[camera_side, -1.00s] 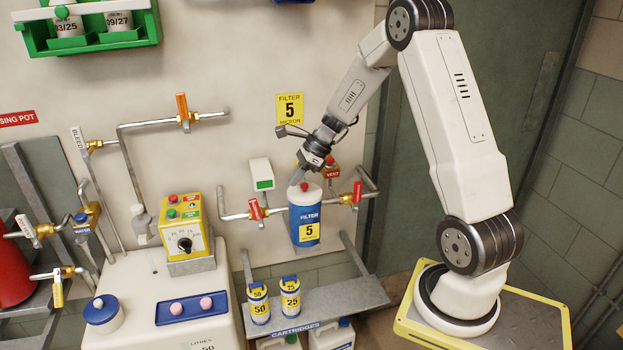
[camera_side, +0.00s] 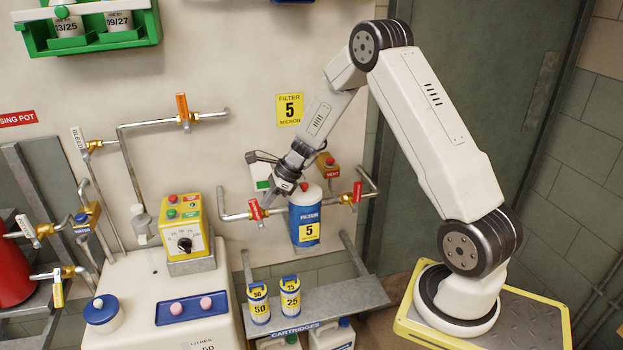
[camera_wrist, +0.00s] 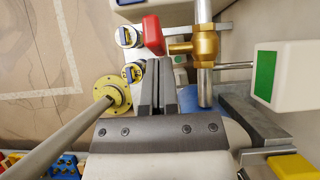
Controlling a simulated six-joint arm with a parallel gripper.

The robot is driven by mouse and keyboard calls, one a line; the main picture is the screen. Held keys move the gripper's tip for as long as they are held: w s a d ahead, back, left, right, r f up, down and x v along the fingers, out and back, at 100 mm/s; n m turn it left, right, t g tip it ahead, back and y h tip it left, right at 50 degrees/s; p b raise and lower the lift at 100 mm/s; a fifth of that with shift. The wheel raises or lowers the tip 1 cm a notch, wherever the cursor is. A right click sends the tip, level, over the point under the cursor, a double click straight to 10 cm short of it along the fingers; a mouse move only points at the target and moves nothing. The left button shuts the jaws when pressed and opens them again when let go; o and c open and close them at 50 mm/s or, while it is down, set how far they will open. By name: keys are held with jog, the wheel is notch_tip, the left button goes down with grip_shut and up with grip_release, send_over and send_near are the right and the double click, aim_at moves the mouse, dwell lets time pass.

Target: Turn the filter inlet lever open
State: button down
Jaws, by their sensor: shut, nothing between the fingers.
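Two red levers sit on brass valves, one on each side of the blue filter housing (camera_side: 305,219). The left lever (camera_side: 255,210) stands roughly upright, across its pipe; the right lever (camera_side: 357,192) is also upright. No label tells me which is the inlet. My gripper (camera_side: 269,202) is shut and empty, pointing down and left, close to the left lever. In the wrist view my shut fingers (camera_wrist: 157,63) reach toward a red lever (camera_wrist: 153,35) beside a brass valve body (camera_wrist: 205,45). A small gap seems to show between fingertips and lever; contact is hard to judge.
A white box with a green panel (camera_wrist: 264,77) is on the wall, partly behind my gripper in the side view. A shelf with cartridges (camera_side: 290,298) and a yellow control box (camera_side: 182,228) lie below and left.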

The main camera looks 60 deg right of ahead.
aim_at(255, 199)
jog(key=shift+w+a+r+g+h, duration=0.15)
jog(key=shift+w+a+g+h, duration=0.25)
jog(key=shift+g+h, duration=0.1)
dwell(0.8)
jog(key=shift+w+a+g+h, duration=0.3)
jog(key=shift+g+h, duration=0.1)
jog(key=shift+w+a+g+h, duration=0.45)
jog(key=shift+g+h, duration=0.15)
jog(key=w+a+f+g+h, duration=0.3)
jog(key=w+a+f, duration=0.2)
dwell(0.8)
jog(key=shift+s+f, duration=0.1)
dwell(0.4)
